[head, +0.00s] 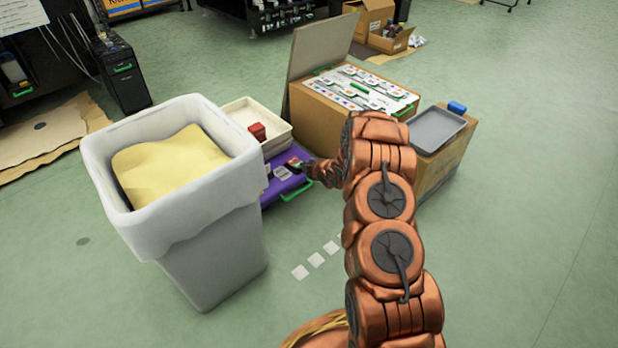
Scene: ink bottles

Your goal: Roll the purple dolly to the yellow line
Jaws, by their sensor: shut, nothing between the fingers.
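The purple dolly (272,190) is on the green floor, between the grey bin and the large cardboard box. It has a green handle (296,192) at its front edge. A cream tray (244,106) with a red block stands on or just behind it; I cannot tell which. A small dark item and pale labels lie on its top. My gripper (303,166) is shut with nothing visible in it, at the dolly's right side. I cannot tell whether it touches the dolly. No yellow line shows; a row of white squares (316,260) lies on the floor.
A tall grey bin (215,245) with yellow content stands close at the left. A cardboard box (322,128) with a labelled panel stands behind my arm. The floor at the far right is clear.

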